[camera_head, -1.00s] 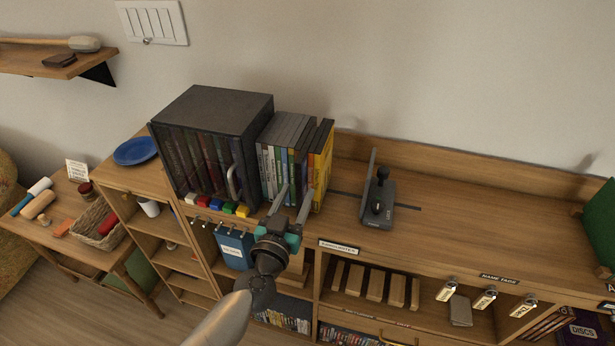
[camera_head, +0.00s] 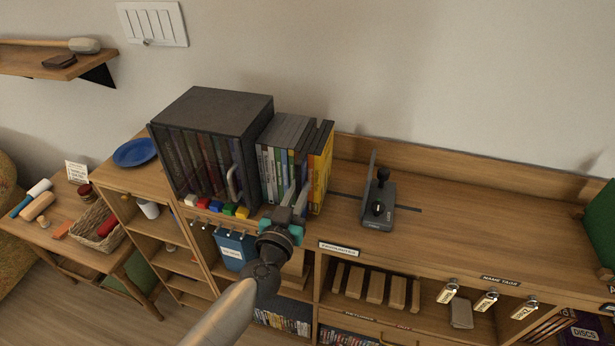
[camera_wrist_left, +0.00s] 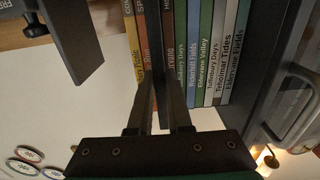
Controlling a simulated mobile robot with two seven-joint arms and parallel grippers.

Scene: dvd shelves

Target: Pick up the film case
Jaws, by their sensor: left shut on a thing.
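A row of film cases (camera_head: 272,165) stands upright on the shelf top, with coloured spines facing me. My left gripper (camera_head: 293,197) is in front of the right half of the row. In the left wrist view, the two fingers (camera_wrist_left: 160,85) are closed on either side of a thin dark film case (camera_wrist_left: 157,45), between brownish and dark-red spines. The lower part of that case shows between the fingers. Its title cannot be read and most of it is hidden among its neighbours. My right gripper is not in view.
A dark cabinet of cases (camera_head: 205,145) stands just left of the row. Small coloured blocks (camera_head: 215,206) lie before it. A grey device with a black knob (camera_head: 378,205) stands to the right. The shelf top (camera_head: 480,215) beyond it is clear.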

